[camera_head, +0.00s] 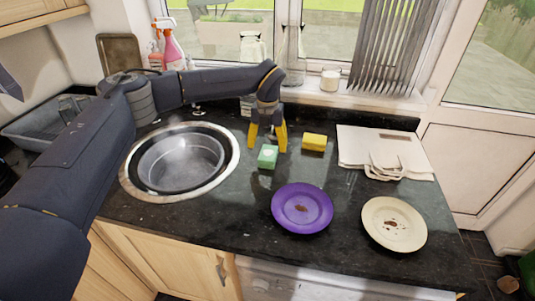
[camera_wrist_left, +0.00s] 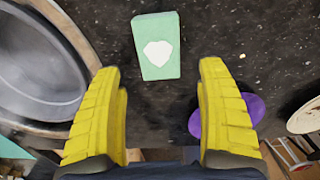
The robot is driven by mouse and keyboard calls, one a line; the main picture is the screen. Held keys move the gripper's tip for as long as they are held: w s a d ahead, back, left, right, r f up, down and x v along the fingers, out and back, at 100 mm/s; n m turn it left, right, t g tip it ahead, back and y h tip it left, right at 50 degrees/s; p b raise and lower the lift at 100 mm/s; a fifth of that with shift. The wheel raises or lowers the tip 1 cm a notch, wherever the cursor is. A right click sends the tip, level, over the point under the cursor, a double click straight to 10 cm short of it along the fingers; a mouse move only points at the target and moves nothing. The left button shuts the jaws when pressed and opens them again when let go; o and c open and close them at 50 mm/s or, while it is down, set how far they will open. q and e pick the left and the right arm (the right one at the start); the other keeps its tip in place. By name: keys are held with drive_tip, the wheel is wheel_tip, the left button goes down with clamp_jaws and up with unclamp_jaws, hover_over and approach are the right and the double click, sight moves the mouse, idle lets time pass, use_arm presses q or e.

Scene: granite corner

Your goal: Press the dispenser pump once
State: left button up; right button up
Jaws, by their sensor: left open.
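My left gripper (camera_head: 267,146) is open, its yellow fingers pointing down over the counter right of the sink. A green block (camera_head: 268,157) with a white patch lies below and in front of the fingers. In the left wrist view the block (camera_wrist_left: 157,47) shows beyond the open fingertips (camera_wrist_left: 160,80), with nothing between them. A pale object (camera_head: 246,105), partly hidden behind my left gripper, stands at the back of the counter; I cannot tell if it is the dispenser. No pump is clearly visible. My right gripper is not in view.
A yellow sponge (camera_head: 314,142) lies right of the green block. A purple plate (camera_head: 302,229) and a cream plate (camera_head: 394,243), both stained, lie in front. A sink with a metal rim (camera_head: 137,188) is at left. Folded white cloths (camera_head: 350,145) lie at right. A pink spray bottle (camera_head: 172,48) stands behind.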

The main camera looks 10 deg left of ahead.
sight(268, 155)
use_arm(q)
drive_tip(key=shift+r, duration=2.85)
